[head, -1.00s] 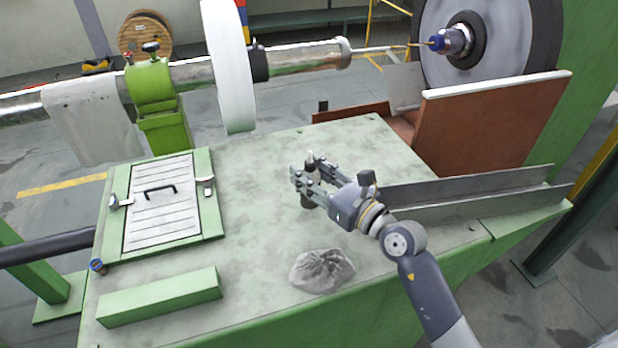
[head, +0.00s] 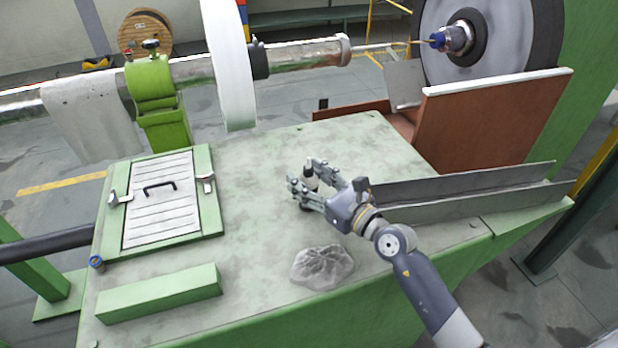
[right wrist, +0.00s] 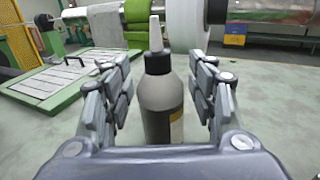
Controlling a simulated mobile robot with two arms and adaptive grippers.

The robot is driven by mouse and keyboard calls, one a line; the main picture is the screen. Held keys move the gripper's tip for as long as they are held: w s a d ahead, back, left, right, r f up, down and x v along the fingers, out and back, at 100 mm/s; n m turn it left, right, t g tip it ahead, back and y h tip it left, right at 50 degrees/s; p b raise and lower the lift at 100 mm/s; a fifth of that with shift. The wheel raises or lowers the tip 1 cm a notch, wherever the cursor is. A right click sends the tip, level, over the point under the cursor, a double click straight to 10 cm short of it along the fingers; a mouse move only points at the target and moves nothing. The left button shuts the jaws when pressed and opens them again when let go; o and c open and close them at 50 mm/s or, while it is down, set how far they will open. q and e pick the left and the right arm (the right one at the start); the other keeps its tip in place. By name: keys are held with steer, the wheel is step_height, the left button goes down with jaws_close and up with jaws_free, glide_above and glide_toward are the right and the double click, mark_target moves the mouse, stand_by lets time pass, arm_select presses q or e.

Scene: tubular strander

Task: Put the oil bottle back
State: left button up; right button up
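The oil bottle (head: 311,182), dark grey with a black cap and pale nozzle, stands upright on the green table top (head: 262,150). In the right wrist view the bottle (right wrist: 160,100) is in the middle, between the two fingers. My right gripper (head: 303,178) is around it and open. A gap shows on each side between bottle and fingers in the wrist view (right wrist: 162,95). The fingers partly hide the bottle in the head view. My left gripper is in neither view.
A crumpled grey rag (head: 322,267) lies in front of the gripper. A slatted hatch (head: 162,225) and a green block (head: 160,293) are at left. A metal channel (head: 470,196) lies at right. The table behind the bottle is clear.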

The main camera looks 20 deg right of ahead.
mark_target(315, 183)
steer(key=shift+r, duration=0.25)
steer(key=b+v, duration=0.1)
steer(key=v, duration=0.5)
steer(key=shift+s+d+f, duration=0.1)
steer(key=shift+s+f, duration=0.05)
steer(key=shift+s+d+b, duration=0.25)
steer(key=shift+s+b, duration=0.05)
steer(key=shift+s, duration=0.25)
steer(key=shift+s, duration=0.1)
